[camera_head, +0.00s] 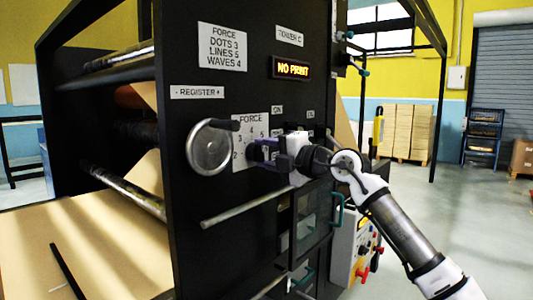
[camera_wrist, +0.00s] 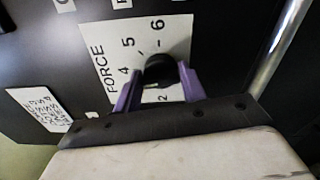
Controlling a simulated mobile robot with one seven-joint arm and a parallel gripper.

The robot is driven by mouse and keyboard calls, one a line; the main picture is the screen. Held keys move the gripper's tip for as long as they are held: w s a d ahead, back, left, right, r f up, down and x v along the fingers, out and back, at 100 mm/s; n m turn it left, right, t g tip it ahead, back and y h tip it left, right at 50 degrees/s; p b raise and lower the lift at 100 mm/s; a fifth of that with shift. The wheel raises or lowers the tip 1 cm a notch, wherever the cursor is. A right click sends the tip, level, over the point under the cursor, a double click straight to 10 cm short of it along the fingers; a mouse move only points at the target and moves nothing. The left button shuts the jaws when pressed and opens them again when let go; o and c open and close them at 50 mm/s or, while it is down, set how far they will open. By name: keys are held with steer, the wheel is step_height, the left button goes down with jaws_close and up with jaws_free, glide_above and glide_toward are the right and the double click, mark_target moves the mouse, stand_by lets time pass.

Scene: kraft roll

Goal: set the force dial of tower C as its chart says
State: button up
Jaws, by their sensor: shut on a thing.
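The force dial's black knob (camera_wrist: 160,66) shows in the wrist view at the middle of a white scale plate (camera_wrist: 108,62) marked FORCE. The numbers 2, 4, 5 and 6 can be read there; the pointer's setting cannot be told. In the head view the scale plate (camera_head: 240,125) sits on the black tower panel, its lower right covered by my gripper (camera_head: 263,151). My gripper's purple fingers are shut on the knob, one on each side. The chart (camera_head: 222,47) reads FORCE, DOTS 3, LINES 5, WAVES 4. A label (camera_head: 289,37) reads TOWER C.
A lit display (camera_head: 291,68) reads NO PRINT. A round handwheel (camera_head: 210,147) marked REGISTER stands left of the dial. A metal bar (camera_head: 245,209) runs below my gripper. A control box (camera_head: 358,245) with coloured knobs is lower right. Open floor (camera_head: 480,230) lies at right.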

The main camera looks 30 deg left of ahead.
steer(key=shift+m, duration=0.8)
steer(key=o, duration=1)
steer(key=d+b, duration=0.1)
steer(key=d, duration=0.3)
steer(key=s+d+b, duration=0.1)
steer(key=d, duration=0.4)
steer(key=s+d+b, duration=0.1)
steer(key=d, duration=0.3)
steer(key=shift+d+b, duration=0.35)
steer(key=shift+b, duration=0.05)
steer(key=shift+w, duration=0.1)
